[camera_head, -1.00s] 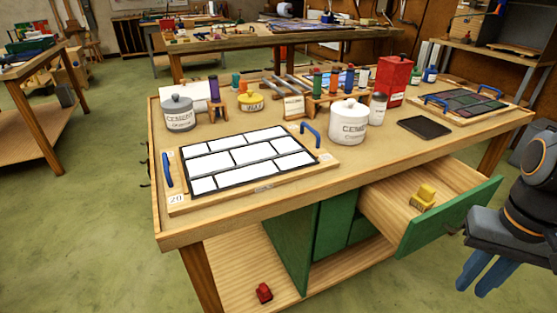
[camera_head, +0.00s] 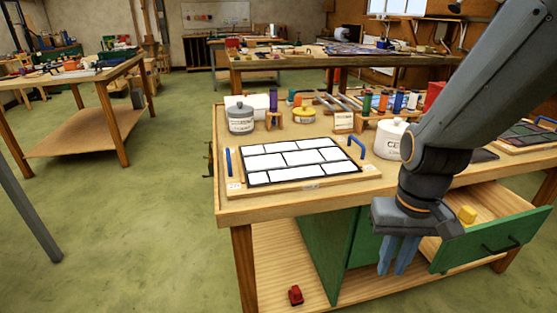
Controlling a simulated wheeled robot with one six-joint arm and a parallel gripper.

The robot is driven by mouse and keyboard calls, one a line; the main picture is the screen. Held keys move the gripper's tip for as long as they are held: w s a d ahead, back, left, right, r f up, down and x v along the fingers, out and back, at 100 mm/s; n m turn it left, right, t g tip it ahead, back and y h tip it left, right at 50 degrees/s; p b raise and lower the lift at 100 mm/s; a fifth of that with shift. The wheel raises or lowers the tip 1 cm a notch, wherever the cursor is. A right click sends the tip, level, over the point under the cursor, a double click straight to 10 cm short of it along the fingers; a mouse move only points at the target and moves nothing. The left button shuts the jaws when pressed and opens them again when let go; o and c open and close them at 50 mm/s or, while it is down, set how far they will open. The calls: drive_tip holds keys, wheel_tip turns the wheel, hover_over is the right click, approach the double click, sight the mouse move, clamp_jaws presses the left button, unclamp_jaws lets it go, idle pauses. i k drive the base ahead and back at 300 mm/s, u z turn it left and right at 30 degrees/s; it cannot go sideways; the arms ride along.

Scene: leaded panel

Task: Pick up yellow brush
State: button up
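The yellow brush (camera_head: 467,214) lies in the pulled-out drawer at the right of the workbench, and its lower part is partly hidden. My gripper (camera_head: 396,262) points down in front of the bench, to the left of the drawer and the brush. Its two blue fingers are apart with nothing seen between them. The gripper's body is close in front of the drawer's left part and hides some of it.
The green drawer front (camera_head: 490,238) sticks out to the right. The workbench (camera_head: 290,207) carries a leaded panel (camera_head: 300,160), a grey pot (camera_head: 241,118) and a white pot (camera_head: 390,138). A red object (camera_head: 296,295) lies on the lower shelf.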

sight(466, 216)
drive_tip(key=z, duration=0.1)
drive_tip(key=k, duration=0.4)
drive_tip(key=u, duration=0.1)
drive_tip(key=i, duration=0.6)
drive_tip(key=z, duration=0.65)
drive_tip(key=i, duration=0.65)
drive_tip(key=z, duration=0.05)
